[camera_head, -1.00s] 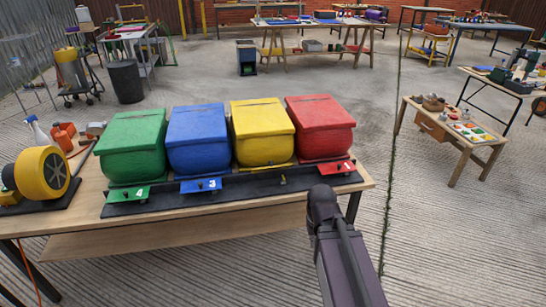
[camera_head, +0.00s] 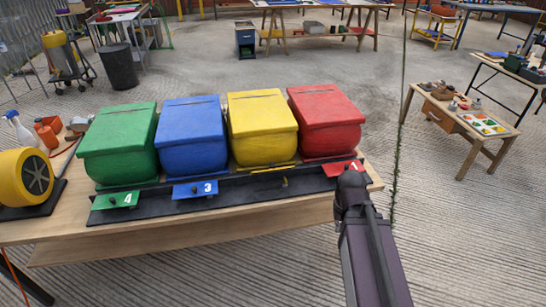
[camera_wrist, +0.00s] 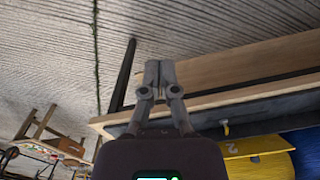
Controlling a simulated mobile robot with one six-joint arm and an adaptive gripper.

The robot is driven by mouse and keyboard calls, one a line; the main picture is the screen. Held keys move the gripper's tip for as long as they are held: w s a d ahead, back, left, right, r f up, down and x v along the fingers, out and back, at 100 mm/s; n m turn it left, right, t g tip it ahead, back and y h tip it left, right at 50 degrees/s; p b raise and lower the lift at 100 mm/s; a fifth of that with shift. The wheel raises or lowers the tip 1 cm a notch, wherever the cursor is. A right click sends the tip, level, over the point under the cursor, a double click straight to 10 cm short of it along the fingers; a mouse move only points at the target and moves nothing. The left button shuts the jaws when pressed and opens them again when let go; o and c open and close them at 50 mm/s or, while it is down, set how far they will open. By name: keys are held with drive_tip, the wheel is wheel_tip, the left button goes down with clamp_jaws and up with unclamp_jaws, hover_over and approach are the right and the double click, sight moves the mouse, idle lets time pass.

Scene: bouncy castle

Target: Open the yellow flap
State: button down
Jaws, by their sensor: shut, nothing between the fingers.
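The yellow bin (camera_head: 262,115) stands between the blue and red bins on the table. In the wrist view, the yellow flap (camera_wrist: 265,146) bears a 2 and lies at the lower right, with a small yellow hook (camera_wrist: 226,128) beside it. In the head view the flap shows only as a thin strip (camera_head: 268,170) below the bin. My gripper (camera_wrist: 160,66) is shut and empty, and apart from the flap. In the head view my arm's dark end is in front of the red bin; the fingers cannot be made out there.
The green flap (camera_head: 115,200), blue flap (camera_head: 183,190) and red flap (camera_head: 335,169) are on the same black base (camera_head: 237,188). A yellow wheel (camera_head: 22,177) and bottles are at the table's left. A low wooden table (camera_head: 450,125) stands at the right, with bare floor between.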

drive_tip(key=shift+d, duration=0.3)
drive_tip(key=w+a+r+m+t+y+p, duration=0.2)
drive_tip(key=w+a+r+m, duration=0.4)
drive_tip(key=w+a, duration=0.3)
drive_tip(key=w+a+r+m+t+y+p, duration=0.1)
drive_tip(key=w+a+r+m+t+p, duration=0.4)
drive_tip(key=w, duration=0.6)
drive_tip(key=a+r+m+p, duration=0.2)
drive_tip(key=a+m, duration=0.1)
drive_tip(key=a, duration=0.1)
drive_tip(key=shift+w+y, duration=0.15)
drive_tip(key=shift+y, duration=0.25)
drive_tip(key=shift+a, duration=0.1)
